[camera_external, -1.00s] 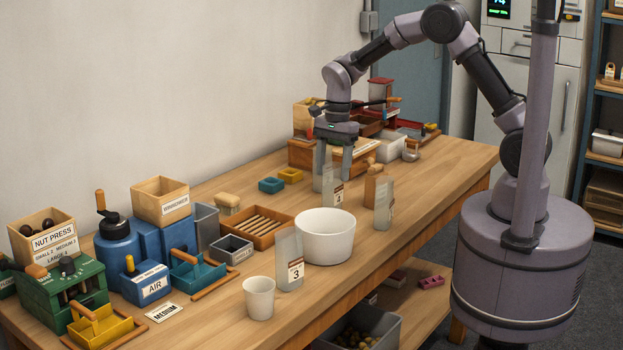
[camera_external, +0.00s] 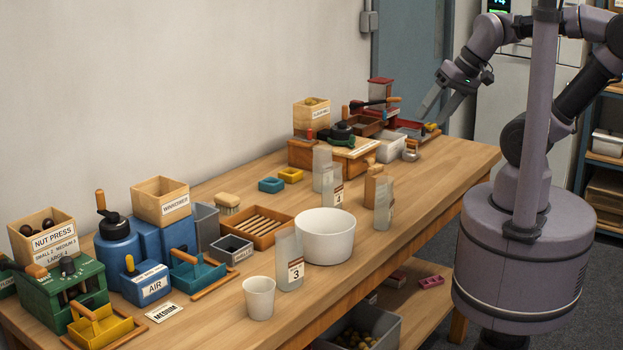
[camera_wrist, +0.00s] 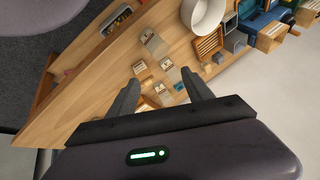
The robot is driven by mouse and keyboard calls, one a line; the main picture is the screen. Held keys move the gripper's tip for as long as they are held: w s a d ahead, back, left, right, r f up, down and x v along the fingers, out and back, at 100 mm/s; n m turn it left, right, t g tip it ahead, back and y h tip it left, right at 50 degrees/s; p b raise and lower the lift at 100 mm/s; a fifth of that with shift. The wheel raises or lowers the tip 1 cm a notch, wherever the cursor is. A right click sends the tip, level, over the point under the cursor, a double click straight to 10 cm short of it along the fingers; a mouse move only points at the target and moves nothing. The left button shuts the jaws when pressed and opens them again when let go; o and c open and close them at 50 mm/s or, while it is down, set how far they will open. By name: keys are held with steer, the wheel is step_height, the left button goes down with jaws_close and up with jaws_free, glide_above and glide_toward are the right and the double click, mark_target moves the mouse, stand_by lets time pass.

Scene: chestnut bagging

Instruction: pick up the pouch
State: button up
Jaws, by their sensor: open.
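Several upright frosted pouches stand on the table in the external view. One labelled 3 (camera_external: 289,249) is in front of the white bowl, and one labelled 4 (camera_external: 330,188) is behind it. Another (camera_external: 322,162) stands just behind the 4 pouch, and one (camera_external: 384,205) stands right of the bowl with its label facing away. My gripper (camera_external: 431,116) is open and empty, raised above the table's far right end, apart from all pouches. In the wrist view my gripper (camera_wrist: 160,80) points toward the table with small labelled items between its fingers; I cannot tell which is which.
A white bowl (camera_external: 325,237) and a white cup (camera_external: 259,298) stand near the front edge. A wooden block (camera_external: 373,185) is close to the right-hand pouch. Machines and boxes line the wall side. The right part of the table (camera_external: 440,175) is clear.

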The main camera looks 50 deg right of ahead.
steer(key=shift+w, duration=0.1)
steer(key=shift+o, duration=0.5)
step_height(320, 180, down, 3)
steer(key=b, duration=0.2)
steer(key=shift+r+b, duration=0.15)
steer(key=shift+b, duration=0.2)
steer(key=shift+r+p, duration=0.3)
steer(key=shift+p, duration=0.05)
steer(key=m+g+h+p, duration=0.2)
steer(key=m+g+p, duration=0.5)
steer(key=m, duration=0.4)
glide_above(384, 203)
steer(key=w+d, duration=0.2)
steer(key=d, duration=0.1)
step_height(384, 203, down, 4)
steer(key=t, duration=0.1)
steer(key=f+b, duration=0.2)
steer(key=f, duration=0.4)
steer(key=f+b, duration=0.2)
steer(key=f, duration=0.4)
steer(key=f+b, duration=0.3)
steer(key=f, duration=0.3)
steer(key=shift+s+a+f, duration=0.15)
steer(key=shift+s+f, duration=0.1)
steer(key=shift+f, duration=0.1)
steer(key=shift+r, duration=0.1)
jaws_close()
